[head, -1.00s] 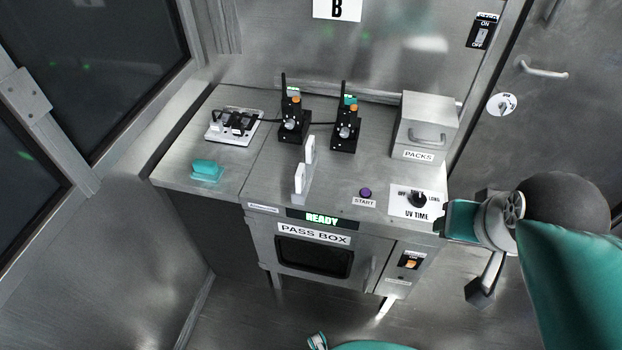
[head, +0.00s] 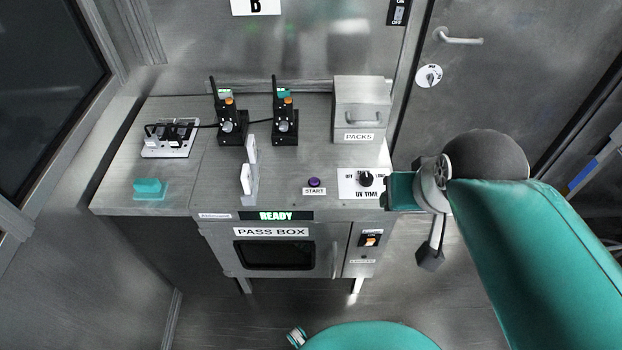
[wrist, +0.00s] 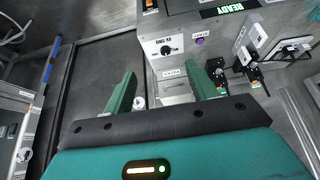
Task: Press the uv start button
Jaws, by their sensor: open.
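The purple start button (head: 314,182) sits on the counter top above the START label (head: 314,191), left of the UV TIME dial panel (head: 350,190). The button also shows in the wrist view (wrist: 200,41), right of the dial. The pass box (head: 222,245) has a lit READY display (head: 279,216) on its front. My gripper (head: 400,190) is at the right edge of the counter, beside the dial panel and apart from the button. The wrist view shows my gripper (wrist: 161,75) open, its two green fingers spread with nothing held between them. Its fingertips are hard to make out in the head view.
A PACKS box (head: 361,100) stands behind the dial. Two black radio-like devices (head: 229,128) (head: 285,128), a white upright holder (head: 248,170), a white switch strip (head: 170,148) and a teal block (head: 149,186) stand on the counter. The counter around the button is clear.

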